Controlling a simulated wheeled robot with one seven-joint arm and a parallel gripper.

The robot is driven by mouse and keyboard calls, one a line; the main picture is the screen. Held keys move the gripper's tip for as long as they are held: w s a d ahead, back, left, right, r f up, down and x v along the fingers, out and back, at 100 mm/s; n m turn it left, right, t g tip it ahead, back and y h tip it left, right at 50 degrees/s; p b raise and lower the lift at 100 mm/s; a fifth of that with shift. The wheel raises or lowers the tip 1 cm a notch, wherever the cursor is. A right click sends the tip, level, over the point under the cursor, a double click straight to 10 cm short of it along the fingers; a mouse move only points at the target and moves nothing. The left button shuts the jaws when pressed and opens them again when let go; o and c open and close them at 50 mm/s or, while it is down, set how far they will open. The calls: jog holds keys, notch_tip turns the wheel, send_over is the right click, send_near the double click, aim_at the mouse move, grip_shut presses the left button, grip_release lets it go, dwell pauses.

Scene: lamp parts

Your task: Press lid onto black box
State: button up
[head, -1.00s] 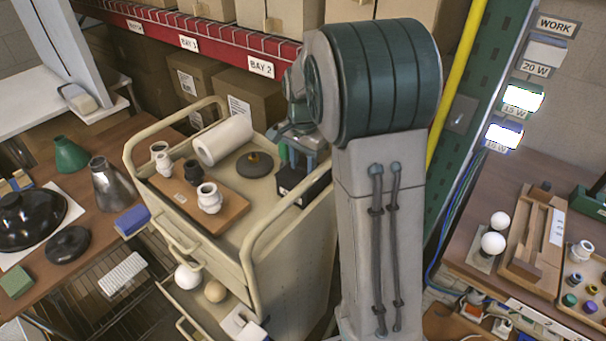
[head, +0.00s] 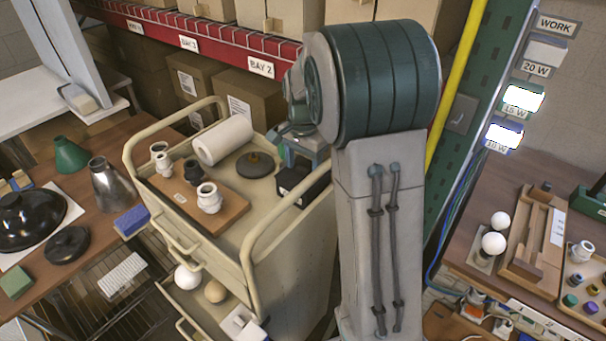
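The black box (head: 305,189) stands on the top of the beige cart, near its right rail. A pale marking shows on its near left side. Its top looks dark and flat, but I cannot make out a separate lid or whether one is seated. My gripper (head: 302,158) is low over the back of the box, partly hidden by my own arm. I cannot see its fingertips clearly, nor whether they touch the box or hold anything.
The cart top (head: 235,225) also holds a dark round disc with a knob (head: 255,165), a white roll (head: 222,141) and a wooden board (head: 228,209) with several sockets. The cart's raised rail (head: 270,215) runs close beside the box. Shelf cartons (head: 255,105) stand behind.

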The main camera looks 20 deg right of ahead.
notch_tip(320, 180, up, 14)
jog(key=s+n, duration=0.1)
jog(key=s, duration=0.2)
jog(key=s+a+f+n+t, duration=0.1)
jog(key=s+n, duration=0.1)
jog(key=s, duration=0.2)
jog(key=s+a+n+b, duration=0.1)
jog(key=s+n, duration=0.1)
jog(key=s, duration=0.2)
jog(key=shift+s+a+f+t, duration=0.1)
jog(key=shift+a+f+t, duration=0.1)
jog(key=shift+f+t, duration=0.15)
jog(key=s+a+f+n+t, duration=0.1)
jog(key=s+a+f+n, duration=0.1)
jog(key=s+f+n, duration=0.4)
jog(key=s+f, duration=0.1)
jog(key=s, duration=0.4)
jog(key=shift+s, duration=0.4)
jog(key=shift+t, duration=0.25)
